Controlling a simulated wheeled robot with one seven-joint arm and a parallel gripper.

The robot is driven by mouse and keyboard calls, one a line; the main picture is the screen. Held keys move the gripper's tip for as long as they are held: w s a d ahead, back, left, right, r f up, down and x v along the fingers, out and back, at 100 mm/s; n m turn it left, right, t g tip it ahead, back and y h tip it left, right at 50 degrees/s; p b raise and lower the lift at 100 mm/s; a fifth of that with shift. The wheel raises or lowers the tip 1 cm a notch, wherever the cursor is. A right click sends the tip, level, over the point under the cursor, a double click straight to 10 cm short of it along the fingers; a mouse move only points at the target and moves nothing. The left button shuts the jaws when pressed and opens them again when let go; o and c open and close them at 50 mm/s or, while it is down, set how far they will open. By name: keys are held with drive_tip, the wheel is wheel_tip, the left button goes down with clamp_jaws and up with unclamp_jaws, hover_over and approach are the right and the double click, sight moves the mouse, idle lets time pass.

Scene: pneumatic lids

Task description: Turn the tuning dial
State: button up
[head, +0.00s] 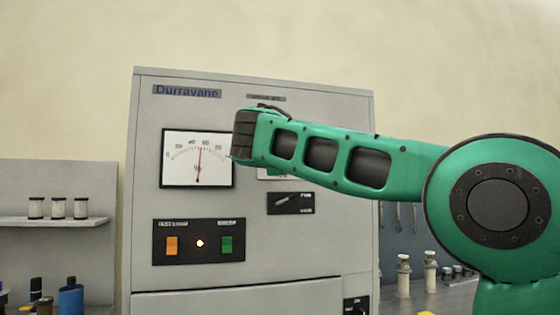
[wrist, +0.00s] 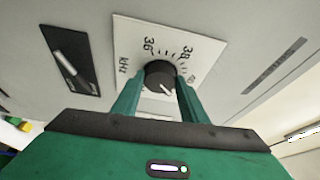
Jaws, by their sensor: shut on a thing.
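The tuning dial (wrist: 160,75) is a round black knob with a white pointer line, on a white scale plate (wrist: 128,40) marked kHz, with 36 and 38 readable. In the wrist view my gripper (wrist: 158,90) has its two green fingers on either side of the knob, shut on it. The pointer points towards the lower right of the wrist picture. In the head view my green arm hides the dial, and only a bit of its plate shows below the arm. The analog meter (head: 198,172) has its needle standing nearly upright, near the middle of its scale.
The grey Durravane cabinet (head: 300,255) fills the middle. A black switch panel (head: 290,203) sits just below my arm. A lower panel (head: 198,255) has an orange switch, a lit lamp and a green switch. Shelves with small bottles (head: 58,208) stand left; jars (head: 403,275) stand right.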

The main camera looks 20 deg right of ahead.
drive_tip(key=shift+f+m+g, duration=0.15)
drive_tip(key=shift+m+g, duration=0.25)
drive_tip(key=shift+m, duration=0.4)
drive_tip(key=shift+d, duration=0.1)
drive_tip(key=o, duration=1)
drive_tip(key=shift+o, duration=0.2)
drive_tip(key=v, duration=1)
drive_tip(key=shift+s, duration=0.3)
